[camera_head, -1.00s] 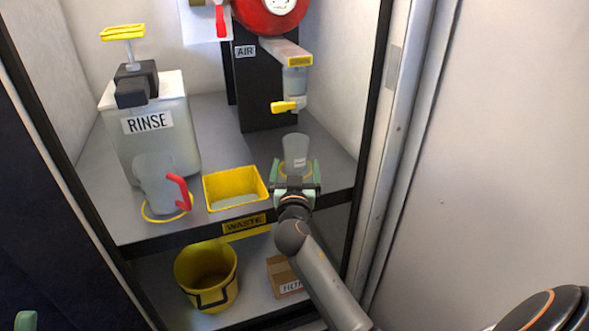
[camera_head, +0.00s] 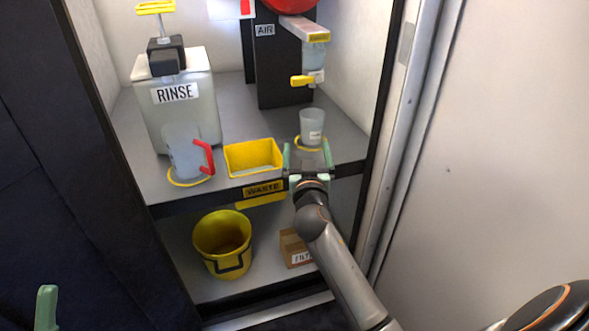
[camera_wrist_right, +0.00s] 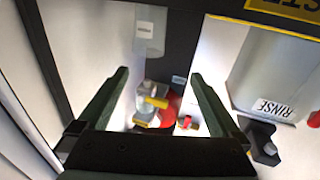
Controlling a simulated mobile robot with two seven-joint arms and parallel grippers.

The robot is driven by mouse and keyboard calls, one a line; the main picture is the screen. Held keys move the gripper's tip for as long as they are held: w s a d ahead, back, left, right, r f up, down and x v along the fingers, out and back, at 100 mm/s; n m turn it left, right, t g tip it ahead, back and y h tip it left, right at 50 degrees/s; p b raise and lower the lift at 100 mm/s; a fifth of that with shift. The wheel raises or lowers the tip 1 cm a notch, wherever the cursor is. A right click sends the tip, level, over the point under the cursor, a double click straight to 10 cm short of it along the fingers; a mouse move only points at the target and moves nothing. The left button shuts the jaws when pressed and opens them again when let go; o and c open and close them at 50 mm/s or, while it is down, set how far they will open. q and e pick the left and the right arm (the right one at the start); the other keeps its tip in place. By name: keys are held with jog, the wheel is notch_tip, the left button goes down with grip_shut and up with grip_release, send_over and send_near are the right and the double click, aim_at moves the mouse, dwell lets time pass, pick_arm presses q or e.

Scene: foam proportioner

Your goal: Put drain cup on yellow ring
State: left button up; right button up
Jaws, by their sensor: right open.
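The drain cup (camera_head: 312,124), a translucent cup with a small white label, stands upright on the shelf near its right front.
A yellow waste bin (camera_head: 253,158) stands left of the cup. A jug with a red handle (camera_head: 186,152) stands by the rinse tank (camera_head: 178,108). A yellow tap (camera_head: 303,80) hangs above the cup. A yellow bucket (camera_head: 222,240) and box (camera_head: 295,248) sit below.

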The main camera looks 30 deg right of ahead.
jog(key=s+a+r+n+t+y, duration=0.3)
jog(key=s+a+n+y, duration=0.15)
jog(key=a+y, duration=0.2)
jog(key=s+a+r+n+t+y, duration=0.2)
jog(key=s+a+n+y, duration=0.2)
jog(key=a+n+y, duration=0.3)
jog(key=s+a+r+n+y, duration=0.3)
jog(key=s+a+r+y, duration=0.1)
jog(key=s, duration=0.5)
jog(key=s+a+r+n+y, duration=0.3)
jog(key=s+a+r+y, duration=0.2)
jog(key=s, duration=0.4)
jog(key=shift+a+r+t+y, duration=0.2)
jog(key=shift+r+t+y, duration=0.2)
jog(key=shift+r+y, duration=0.5)
